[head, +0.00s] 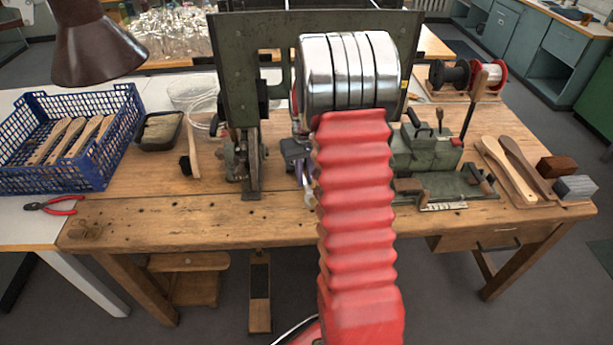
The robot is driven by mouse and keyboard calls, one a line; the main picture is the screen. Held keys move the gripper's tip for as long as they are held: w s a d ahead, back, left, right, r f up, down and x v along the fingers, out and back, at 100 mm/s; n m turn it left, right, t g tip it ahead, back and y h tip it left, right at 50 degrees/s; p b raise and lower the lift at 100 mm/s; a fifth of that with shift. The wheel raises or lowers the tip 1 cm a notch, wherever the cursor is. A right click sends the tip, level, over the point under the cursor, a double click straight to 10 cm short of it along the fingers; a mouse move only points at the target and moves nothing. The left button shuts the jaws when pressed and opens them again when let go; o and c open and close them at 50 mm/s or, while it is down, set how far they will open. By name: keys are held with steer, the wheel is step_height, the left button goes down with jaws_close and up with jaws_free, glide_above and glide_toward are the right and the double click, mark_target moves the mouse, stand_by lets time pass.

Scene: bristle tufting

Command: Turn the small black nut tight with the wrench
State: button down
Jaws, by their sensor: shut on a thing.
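My red bellows arm with its chrome wrist covers the middle of the head view. My gripper (296,150) shows only in part, at the left edge of the arm, in front of the green machine (230,60). It is shut on a slim metal piece that looks like the wrench (308,188), which hangs down beside the arm just above the bench. Most of the wrench and the fingertips are hidden behind my arm. The small black nut cannot be made out, and I cannot tell whether the wrench touches it.
A blue crate (125,103) with brush blanks, red pliers (50,205), a black tray (160,131) and a brush (189,155) are on the left. A green vise-like fixture (425,150), wire spools (487,75) and wooden paddles (508,168) are on the right. The front bench strip (150,220) is mostly clear.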

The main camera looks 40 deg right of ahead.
steer(key=shift+f, duration=0.55)
stand_by(0.6)
steer(key=shift+a, duration=0.1)
steer(key=shift+w+a+m, duration=0.25)
steer(key=shift+a+m, duration=0.25)
steer(key=shift+m, duration=0.1)
steer(key=shift+w+a, duration=0.1)
stand_by(0.4)
steer(key=shift+w+a+m, duration=0.25)
steer(key=shift+a+m, duration=0.25)
steer(key=shift+m, duration=0.1)
